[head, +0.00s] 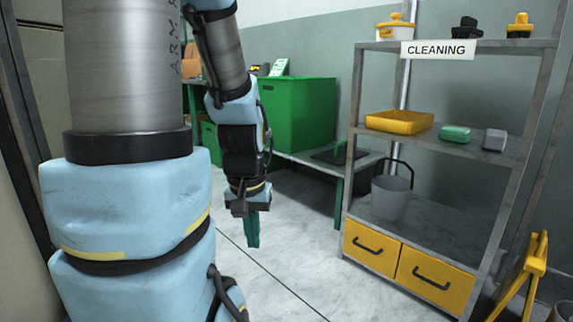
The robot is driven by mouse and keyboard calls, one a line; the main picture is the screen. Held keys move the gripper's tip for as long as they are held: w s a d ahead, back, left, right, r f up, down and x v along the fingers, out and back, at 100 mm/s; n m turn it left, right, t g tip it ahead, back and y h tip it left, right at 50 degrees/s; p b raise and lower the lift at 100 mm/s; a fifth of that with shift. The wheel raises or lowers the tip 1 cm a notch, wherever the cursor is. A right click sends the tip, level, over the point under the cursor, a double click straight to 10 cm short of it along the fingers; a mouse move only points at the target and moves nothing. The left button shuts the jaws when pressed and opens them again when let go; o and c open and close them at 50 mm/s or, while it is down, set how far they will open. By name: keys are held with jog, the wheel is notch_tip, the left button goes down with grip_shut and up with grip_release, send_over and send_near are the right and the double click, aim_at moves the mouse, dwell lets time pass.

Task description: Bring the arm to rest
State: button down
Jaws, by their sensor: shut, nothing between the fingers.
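My arm hangs down on the left side of the head view, its links folded beside my body. My gripper (252,231) points down at the end of the arm, over the open grey floor. Its green fingers are together with nothing between them. It is apart from the shelf and the table.
A grey shelf rack (349,155) labelled CLEANING stands at the right, with a yellow tray (400,122), a green block (455,134), a grey bucket (391,197) and yellow drawers (372,250). A green bin (300,113) stands behind. A yellow folding stand (530,265) is at lower right. Floor between is clear.

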notch_tip(320, 180, up, 37)
jog(key=p, duration=3.5)
jog(key=shift+w+p, duration=0.15)
jog(key=shift+p, duration=0.25)
jog(key=shift+r, duration=0.1)
